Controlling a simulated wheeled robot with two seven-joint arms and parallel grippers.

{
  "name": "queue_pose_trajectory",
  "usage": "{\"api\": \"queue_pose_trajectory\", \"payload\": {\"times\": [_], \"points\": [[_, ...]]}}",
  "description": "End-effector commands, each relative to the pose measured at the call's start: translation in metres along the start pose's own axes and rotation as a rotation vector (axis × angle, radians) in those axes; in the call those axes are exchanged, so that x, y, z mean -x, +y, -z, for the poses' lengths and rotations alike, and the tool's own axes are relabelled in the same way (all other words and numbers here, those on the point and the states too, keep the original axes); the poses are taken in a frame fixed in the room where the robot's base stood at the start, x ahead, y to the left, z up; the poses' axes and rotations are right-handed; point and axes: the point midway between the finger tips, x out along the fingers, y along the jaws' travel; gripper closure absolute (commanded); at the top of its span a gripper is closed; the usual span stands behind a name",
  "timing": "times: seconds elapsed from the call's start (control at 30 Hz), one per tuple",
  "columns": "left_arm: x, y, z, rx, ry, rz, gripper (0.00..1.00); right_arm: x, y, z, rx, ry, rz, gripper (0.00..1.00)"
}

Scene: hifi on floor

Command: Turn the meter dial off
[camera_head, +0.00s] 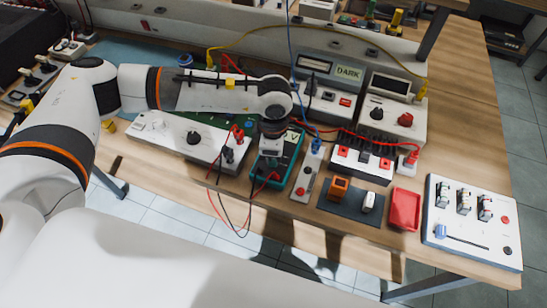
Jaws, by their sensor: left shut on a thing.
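The meter (285,160) is a teal-edged handheld unit lying on the wooden workbench, with red and black leads at its lower end. My left arm reaches in from the left, and my left gripper (270,153) points down over the meter's face. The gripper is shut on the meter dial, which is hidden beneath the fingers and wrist. The dial's pointer position cannot be read. My right gripper is not in view.
A white panel with a black knob (193,138) lies left of the meter. A narrow switch strip (306,180), a red tray (405,208) and a white switch board (470,222) lie to the right. Instrument boxes (390,108) stand behind. Loose leads cross the bench and hang over its front edge.

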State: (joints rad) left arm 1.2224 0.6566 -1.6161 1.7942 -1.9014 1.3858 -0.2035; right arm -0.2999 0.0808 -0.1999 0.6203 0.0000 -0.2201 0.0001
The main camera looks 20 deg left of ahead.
Motion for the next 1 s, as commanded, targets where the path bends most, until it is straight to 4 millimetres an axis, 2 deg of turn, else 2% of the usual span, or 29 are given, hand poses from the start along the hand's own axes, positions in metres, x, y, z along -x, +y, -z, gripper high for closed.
{"api": "queue_pose_trajectory", "payload": {"times": [0.03, 0.5, 0.8, 1.0], "points": [[-0.004, -0.001, 0.000, 0.046, 0.003, 0.002, 0.99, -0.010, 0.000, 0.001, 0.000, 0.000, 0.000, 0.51], [-0.003, -0.001, 0.001, 0.476, 0.004, 0.002, 0.99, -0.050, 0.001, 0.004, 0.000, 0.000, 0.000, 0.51], [-0.001, -0.001, 0.001, 0.673, 0.005, 0.003, 0.99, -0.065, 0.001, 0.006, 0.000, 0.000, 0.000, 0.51], [0.000, -0.001, 0.001, 0.742, 0.005, 0.003, 0.99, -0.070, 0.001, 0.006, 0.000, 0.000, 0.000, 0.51]]}}
